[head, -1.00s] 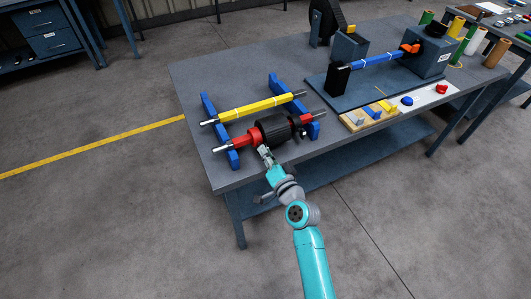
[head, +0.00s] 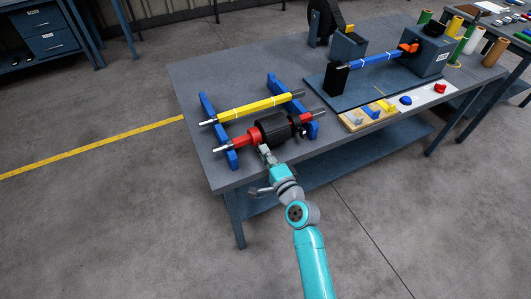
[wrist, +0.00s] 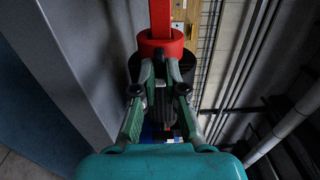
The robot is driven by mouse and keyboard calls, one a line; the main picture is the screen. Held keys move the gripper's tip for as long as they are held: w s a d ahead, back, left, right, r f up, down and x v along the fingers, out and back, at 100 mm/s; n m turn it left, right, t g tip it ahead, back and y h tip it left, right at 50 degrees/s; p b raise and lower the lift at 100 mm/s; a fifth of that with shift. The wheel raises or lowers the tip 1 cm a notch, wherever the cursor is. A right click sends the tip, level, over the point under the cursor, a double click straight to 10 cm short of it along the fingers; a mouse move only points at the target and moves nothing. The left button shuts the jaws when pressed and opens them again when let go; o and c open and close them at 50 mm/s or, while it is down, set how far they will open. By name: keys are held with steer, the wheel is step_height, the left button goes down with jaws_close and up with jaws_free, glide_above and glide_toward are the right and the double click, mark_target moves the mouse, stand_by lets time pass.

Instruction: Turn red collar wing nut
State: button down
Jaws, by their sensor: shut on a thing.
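A shaft with a red core (head: 238,142) and a black roll (head: 276,128) lies across two blue stands at the table's front left. A red collar (head: 254,135) sits against the roll's left end; it also shows as a red ring (wrist: 160,42) in the wrist view. My gripper (head: 264,151) is at the near underside of this collar. In the wrist view my gripper (wrist: 160,62) has its fingers close together right at the collar, shut on the wing nut. The wing nut itself is hidden between the fingers.
A yellow shaft (head: 252,107) lies behind on the same blue stands (head: 232,158). A wooden block tray (head: 368,117) and a white board (head: 425,97) lie to the right along the front edge. A press with a blue shaft (head: 375,59) stands behind them.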

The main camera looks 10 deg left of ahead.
stand_by(0.4)
steer(key=c, duration=1.2)
jaws_free()
steer(key=v, duration=1.2)
